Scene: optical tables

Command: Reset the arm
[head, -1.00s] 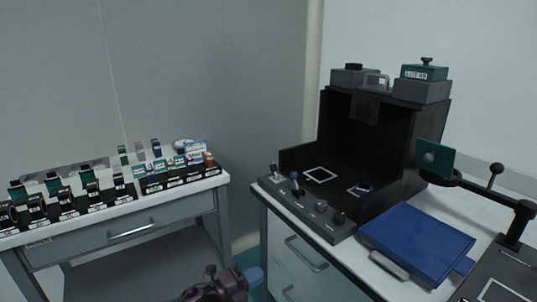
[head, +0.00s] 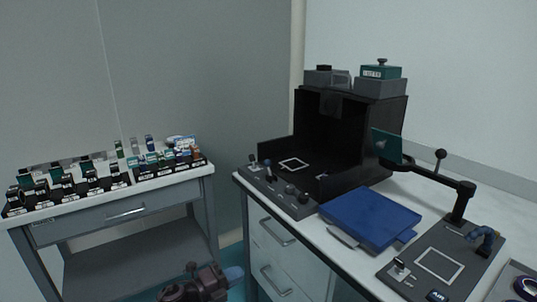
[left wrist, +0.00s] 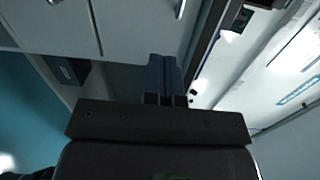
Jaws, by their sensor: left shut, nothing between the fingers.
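My left gripper (head: 235,273) shows at the bottom of the head view, low in front of the gap between the two tables. Its blue fingers are together and hold nothing. In the left wrist view the closed fingers (left wrist: 164,76) point away over a dim scene of pale drawer fronts and a table edge. The fingers touch nothing that I can make out. My right gripper is in neither view.
The left table (head: 122,211) carries rows of small labelled holders. The right table (head: 342,258) bears a black open-fronted box (head: 392,112), a blue folder-like panel (head: 370,216), a jointed stand (head: 464,203) and a dark plate (head: 414,278). Floor shows between the tables.

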